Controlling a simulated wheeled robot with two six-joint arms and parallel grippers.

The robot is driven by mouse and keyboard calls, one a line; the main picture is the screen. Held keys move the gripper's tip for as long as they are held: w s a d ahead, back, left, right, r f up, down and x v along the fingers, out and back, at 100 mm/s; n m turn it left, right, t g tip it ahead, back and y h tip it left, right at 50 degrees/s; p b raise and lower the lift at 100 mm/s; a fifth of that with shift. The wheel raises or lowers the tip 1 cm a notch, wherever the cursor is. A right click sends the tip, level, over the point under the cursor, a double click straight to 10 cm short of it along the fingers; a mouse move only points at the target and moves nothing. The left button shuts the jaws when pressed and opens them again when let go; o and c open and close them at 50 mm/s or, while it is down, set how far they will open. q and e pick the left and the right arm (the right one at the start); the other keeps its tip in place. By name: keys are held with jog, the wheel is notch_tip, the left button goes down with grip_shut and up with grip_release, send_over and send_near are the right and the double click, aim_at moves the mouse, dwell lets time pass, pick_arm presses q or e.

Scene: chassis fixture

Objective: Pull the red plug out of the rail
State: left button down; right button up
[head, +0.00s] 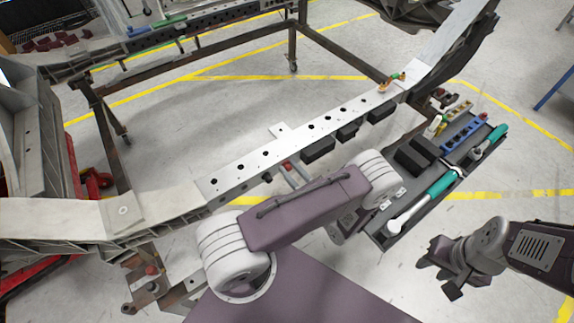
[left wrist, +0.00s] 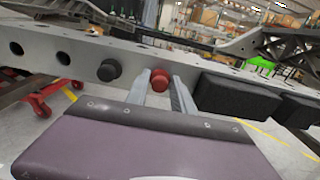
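The red plug (head: 287,166) sits in the front face of the grey rail (head: 232,180). In the left wrist view the red plug (left wrist: 159,79) shows between the two fingertips of my left gripper (left wrist: 160,83). The fingers are spread on either side of it, and I see no clear contact. In the head view the fingers of my left gripper (head: 292,172) reach the rail face, with my arm covering much of the view below. My right gripper (head: 440,277) is at the lower right, away from the rail, with its fingers apart and empty.
A black plug (left wrist: 109,70) sits in the rail left of the red one. Black blocks (head: 318,149) line the rail face to the right. A tool tray (head: 388,238) with a teal-handled tool (head: 440,186) stands to the right. Open floor lies behind the rail.

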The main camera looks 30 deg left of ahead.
aim_at(290, 170)
pick_arm(q)
jog(key=shift+d+f, duration=0.1)
jog(key=shift+d, duration=0.05)
jog(key=shift+v, duration=2.15)
